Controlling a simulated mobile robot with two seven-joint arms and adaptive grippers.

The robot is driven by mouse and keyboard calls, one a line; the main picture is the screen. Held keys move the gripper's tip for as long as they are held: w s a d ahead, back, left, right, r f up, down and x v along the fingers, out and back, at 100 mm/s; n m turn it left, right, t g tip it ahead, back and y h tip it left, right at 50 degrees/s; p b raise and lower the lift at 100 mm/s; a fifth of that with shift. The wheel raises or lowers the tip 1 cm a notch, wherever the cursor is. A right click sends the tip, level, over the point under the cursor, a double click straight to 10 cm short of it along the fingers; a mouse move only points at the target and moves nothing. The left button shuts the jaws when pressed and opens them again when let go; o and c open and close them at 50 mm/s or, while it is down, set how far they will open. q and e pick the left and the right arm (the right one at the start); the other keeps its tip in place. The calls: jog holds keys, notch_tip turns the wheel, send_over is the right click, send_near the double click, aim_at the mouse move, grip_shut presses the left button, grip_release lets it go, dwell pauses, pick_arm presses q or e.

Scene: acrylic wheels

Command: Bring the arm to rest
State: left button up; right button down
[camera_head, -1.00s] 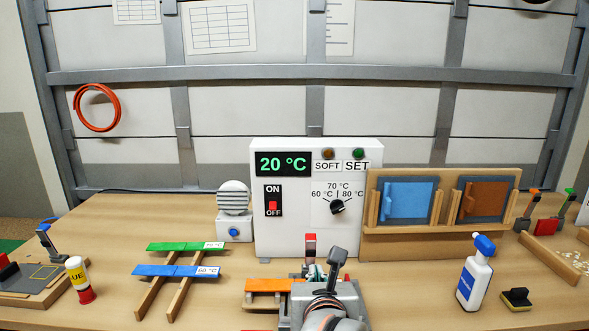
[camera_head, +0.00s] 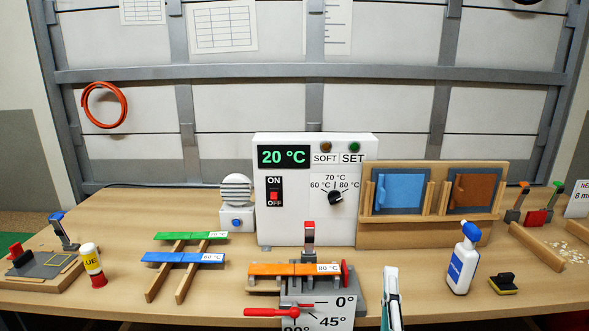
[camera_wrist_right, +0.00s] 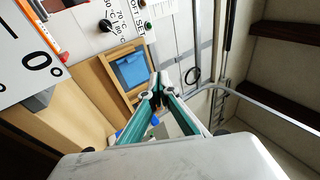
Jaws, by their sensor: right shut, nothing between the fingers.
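My right gripper (camera_head: 391,272) stands at the front edge of the table in the head view, right of the bending fixture (camera_head: 318,308). It is shut and empty, apart from the things around it. In the right wrist view its fingers (camera_wrist_right: 160,84) meet at the tips. My left gripper is in neither view.
The fixture carries an orange strip (camera_head: 275,269) and a dial board marked 0° and 45°. The heater box (camera_head: 292,232) reads 20 °C, its switch (camera_head: 274,196) red. Green (camera_head: 185,236) and blue (camera_head: 170,257) strips lie left. A spray bottle (camera_head: 463,262) stands right.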

jog(key=s+a+f+n+g+y, duration=0.3)
jog(key=f+n+y, duration=0.2)
jog(key=f+n, duration=0.45)
jog(key=s+a+f+n+g+y, duration=0.25)
jog(key=f+n+y, duration=0.25)
jog(key=f+n, duration=0.5)
jog(key=s+d+f+n+g+h, duration=0.1)
jog(key=s+d+f+n+g, duration=0.1)
jog(key=s+f, duration=0.2)
jog(key=s+d+f+n+g, duration=0.2)
jog(key=s+d+f, duration=0.1)
jog(key=f, duration=0.6)
jog(key=s+d+f+n+g+h, duration=0.1)
jog(key=s+d+f+n+g, duration=0.1)
jog(key=f, duration=0.5)
jog(key=s+d+g, duration=0.1)
jog(key=s, duration=0.1)
jog(key=shift+s+f+h, duration=0.25)
jog(key=shift+s+h, duration=0.05)
jog(key=shift+s, duration=0.1)
